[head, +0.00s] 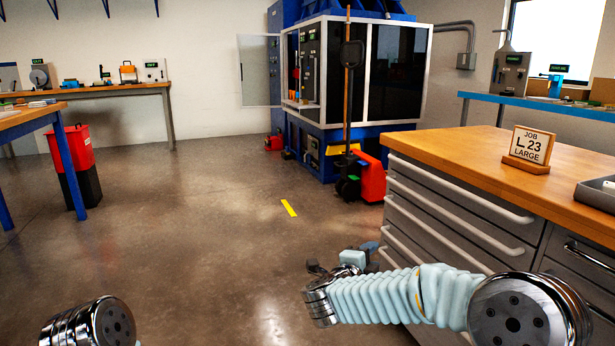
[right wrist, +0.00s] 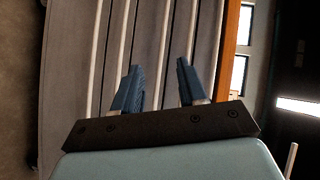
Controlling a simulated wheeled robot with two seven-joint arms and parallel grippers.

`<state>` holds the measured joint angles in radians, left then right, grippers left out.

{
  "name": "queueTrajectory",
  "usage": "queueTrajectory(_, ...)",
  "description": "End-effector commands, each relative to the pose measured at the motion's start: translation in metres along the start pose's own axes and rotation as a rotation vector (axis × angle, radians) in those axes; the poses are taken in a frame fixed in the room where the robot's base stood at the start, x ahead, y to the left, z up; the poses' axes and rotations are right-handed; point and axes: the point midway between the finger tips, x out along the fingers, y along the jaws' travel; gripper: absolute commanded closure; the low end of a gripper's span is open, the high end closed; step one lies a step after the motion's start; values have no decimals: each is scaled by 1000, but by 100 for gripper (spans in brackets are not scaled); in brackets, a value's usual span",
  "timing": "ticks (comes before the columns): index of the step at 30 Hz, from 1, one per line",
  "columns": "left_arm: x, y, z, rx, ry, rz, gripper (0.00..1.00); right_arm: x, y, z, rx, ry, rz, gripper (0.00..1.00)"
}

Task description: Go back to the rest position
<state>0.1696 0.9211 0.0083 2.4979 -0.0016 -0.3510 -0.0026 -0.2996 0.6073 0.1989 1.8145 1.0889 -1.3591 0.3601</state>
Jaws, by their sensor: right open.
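My right arm comes in from the lower right in the head view, and my right gripper (head: 345,261) is low in front of the drawer cabinet, small and partly hidden by the wrist. In the right wrist view the right gripper (right wrist: 158,85) has two blue fingers standing apart with nothing between them. Behind the fingers are the cabinet's grey drawer fronts (right wrist: 155,40). I cannot tell the exact gap between gripper and drawers. Of my left arm only a metal joint shows at the bottom left of the head view; the left gripper is out of frame.
The drawer cabinet (head: 440,190) with a wooden top stands close on the right, bearing a job sign (head: 532,146) and a grey tray (head: 597,194). A blue machine (head: 350,75), red pallet jack (head: 371,178) and red bin (head: 78,148) stand farther off. The middle floor is clear.

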Motion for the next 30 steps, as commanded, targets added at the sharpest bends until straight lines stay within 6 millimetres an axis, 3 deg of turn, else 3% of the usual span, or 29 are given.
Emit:
queueTrajectory(5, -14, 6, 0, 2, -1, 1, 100, 15, 59, 21, -245, -183, 22, 58)
queueTrajectory(8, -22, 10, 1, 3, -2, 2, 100, 14, 106, 31, -403, -320, 53, 58)
queueTrajectory(11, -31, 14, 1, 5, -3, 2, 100, 3, 168, 35, -581, -497, 108, 58)
queueTrajectory(14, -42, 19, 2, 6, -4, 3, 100, -29, 243, 28, -773, -731, 191, 58)
queueTrajectory(16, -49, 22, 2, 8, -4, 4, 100, -64, 293, 16, -889, -912, 257, 58)
queueTrajectory(18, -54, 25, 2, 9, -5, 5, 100, -102, 335, -1, -979, -1087, 317, 58)
queueTrajectory(21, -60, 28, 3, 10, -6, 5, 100, -155, 376, -27, -1066, -1307, 385, 58)
queueTrajectory(25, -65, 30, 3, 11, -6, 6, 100, -207, 403, -55, -1119, -1511, 439, 58)
queueTrajectory(30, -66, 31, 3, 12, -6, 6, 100, -234, 414, -71, -1139, -1617, 462, 58)
